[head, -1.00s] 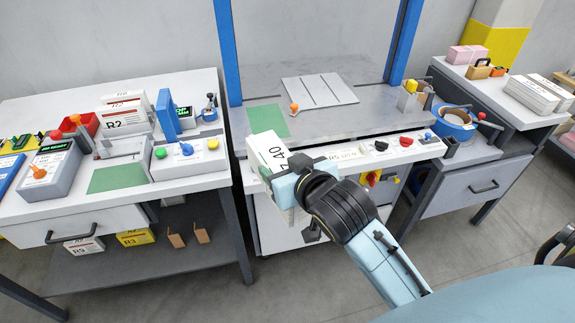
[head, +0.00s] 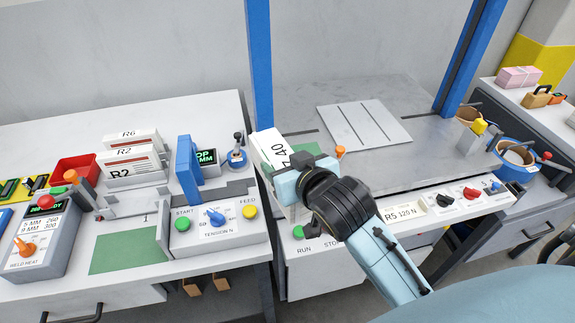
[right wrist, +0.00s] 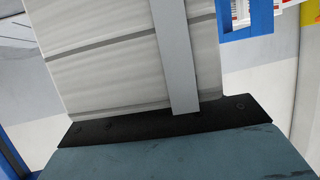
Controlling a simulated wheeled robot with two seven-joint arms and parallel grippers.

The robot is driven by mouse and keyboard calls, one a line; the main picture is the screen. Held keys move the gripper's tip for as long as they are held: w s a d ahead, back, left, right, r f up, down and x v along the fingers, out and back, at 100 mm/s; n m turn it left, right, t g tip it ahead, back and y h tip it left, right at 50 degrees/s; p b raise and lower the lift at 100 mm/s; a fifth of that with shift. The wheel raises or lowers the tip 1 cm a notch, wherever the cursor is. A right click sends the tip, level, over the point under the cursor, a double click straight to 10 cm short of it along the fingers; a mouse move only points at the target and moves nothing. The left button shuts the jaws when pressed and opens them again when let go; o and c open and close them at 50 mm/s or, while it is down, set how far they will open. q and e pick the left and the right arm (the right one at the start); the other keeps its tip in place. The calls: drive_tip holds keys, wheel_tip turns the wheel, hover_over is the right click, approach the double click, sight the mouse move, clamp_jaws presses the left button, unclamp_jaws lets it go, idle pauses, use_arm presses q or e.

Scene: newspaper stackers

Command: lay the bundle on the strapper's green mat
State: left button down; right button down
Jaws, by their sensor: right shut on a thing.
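My right gripper (head: 291,180) is shut on a white bundle (head: 268,148) marked "40". It holds the bundle in the air in front of the blue-arched machine. In the right wrist view the bundle (right wrist: 125,60) shows layered page edges and grey bands against the black finger pad (right wrist: 170,122). Another green mat (head: 307,142) lies under the arch, partly hidden by the bundle and gripper. My left gripper is out of view.
Left of the near mat stands a weld heat box (head: 40,245). Behind it are a red tray (head: 75,170) and white bundles (head: 132,165). A blue upright (head: 259,70) rises beside the held bundle. A grooved plate (head: 363,122) lies under the arch.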

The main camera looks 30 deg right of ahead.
drive_tip(key=w+d+f+m+h+p, duration=0.2)
drive_tip(key=w+d+h+p, duration=0.1)
drive_tip(key=w+d+p, duration=0.5)
drive_tip(key=w+d, duration=0.3)
drive_tip(key=d, duration=0.2)
drive_tip(key=shift+w+f+m, duration=0.2)
drive_tip(key=shift+m, duration=0.2)
drive_tip(key=shift+d, duration=0.1)
drive_tip(key=shift+f+b, duration=2.15)
drive_tip(key=shift+f, duration=1.7)
drive_tip(key=shift+f+b, duration=0.35)
drive_tip(key=shift+f, duration=0.2)
